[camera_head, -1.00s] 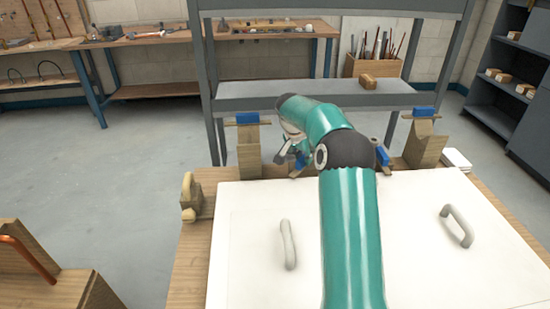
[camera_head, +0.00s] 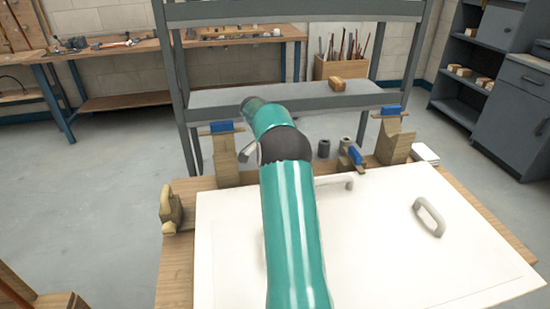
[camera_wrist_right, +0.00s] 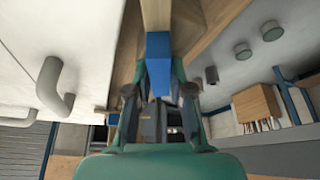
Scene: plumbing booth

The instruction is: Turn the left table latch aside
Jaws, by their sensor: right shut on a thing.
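My right gripper (camera_wrist_right: 159,92) is shut on the blue end of the left table latch (camera_wrist_right: 159,66) in the right wrist view. The latch's wooden bar (camera_wrist_right: 156,14) runs away from the fingers. In the head view my right arm hides this latch and the fingertips; only a grey bit of the gripper shows beside the arm. The right table latch (camera_head: 355,156), blue-ended, sits at the table's back edge. My left gripper is not in view.
A white panel with grey handles (camera_head: 429,217) covers most of the wooden table (camera_head: 178,270). Wooden posts with blue tops (camera_head: 225,160) (camera_head: 396,143) stand at the back edge. A wooden clamp-like block (camera_head: 171,208) is at the left. A grey shelf rack (camera_head: 290,97) stands behind.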

